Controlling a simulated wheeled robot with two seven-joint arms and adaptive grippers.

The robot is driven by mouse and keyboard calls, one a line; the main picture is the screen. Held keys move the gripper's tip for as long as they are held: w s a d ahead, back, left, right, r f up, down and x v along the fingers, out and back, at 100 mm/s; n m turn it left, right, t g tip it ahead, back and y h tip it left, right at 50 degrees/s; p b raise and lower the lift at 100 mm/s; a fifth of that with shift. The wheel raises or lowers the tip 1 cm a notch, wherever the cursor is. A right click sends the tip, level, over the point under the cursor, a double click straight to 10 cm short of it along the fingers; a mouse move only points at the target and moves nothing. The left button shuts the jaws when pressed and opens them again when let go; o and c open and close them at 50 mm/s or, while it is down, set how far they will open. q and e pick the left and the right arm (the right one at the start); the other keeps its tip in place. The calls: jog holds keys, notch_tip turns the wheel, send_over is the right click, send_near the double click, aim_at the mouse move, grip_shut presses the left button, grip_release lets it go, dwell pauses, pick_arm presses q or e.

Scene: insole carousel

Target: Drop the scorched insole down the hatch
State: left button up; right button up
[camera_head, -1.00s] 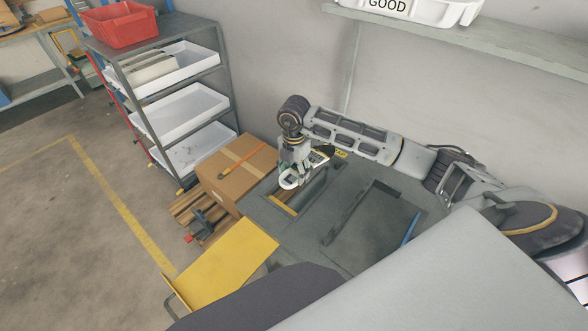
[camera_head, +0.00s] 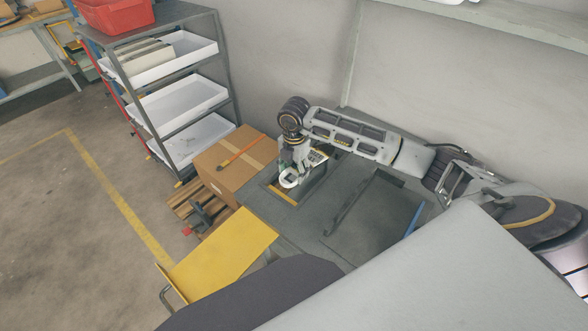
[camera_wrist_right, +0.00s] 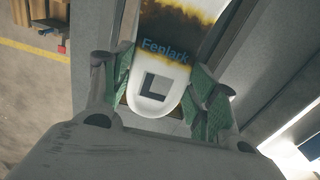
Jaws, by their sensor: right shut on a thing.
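The scorched insole (camera_wrist_right: 168,60) is white with a brown-black burnt band and blue lettering. My right gripper (camera_wrist_right: 160,92) is shut on it, with green finger pads on both sides near its rounded end. In the head view, the insole's white end (camera_head: 289,181) shows below my right gripper (camera_head: 294,166), at the hatch opening. The hatch (camera_head: 281,194) is a rectangular opening in the grey bench top with a yellow strip along its near edge. The gripper hides part of the opening, and I cannot tell how deep the insole sits. My left gripper is not in view.
A cardboard box (camera_head: 226,178) stands left of the hatch. A yellow chute plate (camera_head: 222,262) slopes off the bench's front left. A dark recessed panel (camera_head: 372,215) lies right of the hatch. A rack with white trays (camera_head: 178,105) stands behind left.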

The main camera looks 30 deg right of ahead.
jog(key=o, duration=1.1)
jog(key=shift+c, duration=0.2)
notch_tip(320, 180, up, 12)
dwell(1.7)
